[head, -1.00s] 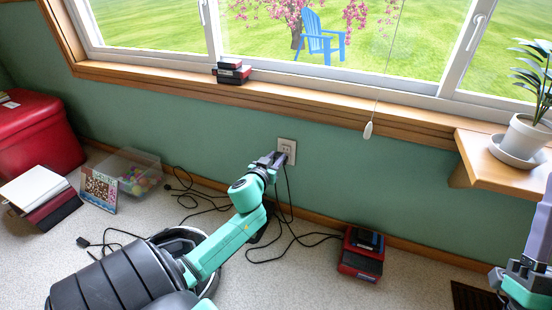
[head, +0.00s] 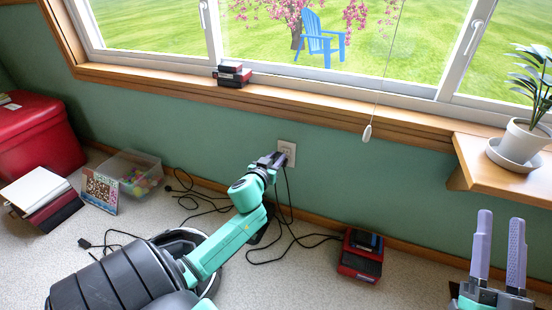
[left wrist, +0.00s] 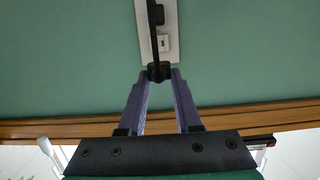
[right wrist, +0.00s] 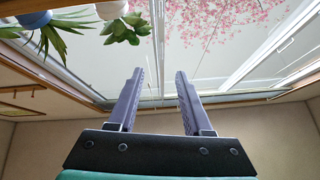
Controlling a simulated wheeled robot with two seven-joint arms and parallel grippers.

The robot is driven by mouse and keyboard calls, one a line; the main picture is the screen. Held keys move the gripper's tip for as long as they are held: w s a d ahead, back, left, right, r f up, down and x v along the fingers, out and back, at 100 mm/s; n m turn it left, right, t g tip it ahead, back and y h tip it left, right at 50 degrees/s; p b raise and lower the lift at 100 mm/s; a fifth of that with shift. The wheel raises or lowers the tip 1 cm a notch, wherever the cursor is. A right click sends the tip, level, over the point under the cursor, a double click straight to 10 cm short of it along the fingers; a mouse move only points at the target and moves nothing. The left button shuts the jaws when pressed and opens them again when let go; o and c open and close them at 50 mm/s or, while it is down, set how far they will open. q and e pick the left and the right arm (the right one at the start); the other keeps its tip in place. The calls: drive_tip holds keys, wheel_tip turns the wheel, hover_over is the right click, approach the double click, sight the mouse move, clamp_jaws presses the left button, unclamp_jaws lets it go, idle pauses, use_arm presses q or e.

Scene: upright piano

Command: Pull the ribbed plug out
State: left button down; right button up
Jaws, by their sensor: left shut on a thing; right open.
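My left gripper (head: 280,158) is at the wall outlet (head: 291,147). In the left wrist view its fingertips (left wrist: 158,76) are closed on a small black plug (left wrist: 159,71) at the lower end of the white outlet plate (left wrist: 170,22). A dark cord runs up across the plate there. Ribs on the plug are too small to make out, and I cannot tell how deep it sits. In the head view the fingers mostly hide it. My right gripper (head: 501,250) is open and empty at the lower right, fingers pointing up, far from the outlet.
Black cords (head: 289,200) hang from the outlet and lie on the carpet. A red-and-black box (head: 361,262) sits below right. A clear bin (head: 129,173) and red ottoman (head: 35,135) stand left. A wooden ledge (head: 500,180) holds a potted plant (head: 522,140) near my right gripper.

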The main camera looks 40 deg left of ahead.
sight(276, 160)
use_arm(q)
drive_tip(key=shift+r+p, duration=0.3)
drive_tip(key=shift+r, duration=0.25)
drive_tip(key=shift+r+p, duration=0.25)
drive_tip(key=shift+p, duration=0.25)
drive_tip(key=shift+r, duration=0.1)
drive_tip(key=shift+r+p, duration=0.6)
drive_tip(key=shift+p, duration=0.1)
use_arm(e)
drive_tip(key=s+a+f+g+h, duration=0.1)
drive_tip(key=s+f+g, duration=0.2)
drive_tip(key=f, duration=0.7)
drive_tip(key=s+f+m+g, duration=0.1)
drive_tip(key=s+f+g, duration=0.3)
drive_tip(key=f, duration=0.6)
drive_tip(key=s+a+f+g+h, duration=0.1)
drive_tip(key=s+f+g, duration=0.2)
drive_tip(key=f, duration=0.7)
drive_tip(key=shift+s+a+m+h, duration=0.3)
drive_tip(key=shift+s+m, duration=0.1)
drive_tip(key=shift+s, duration=0.15)
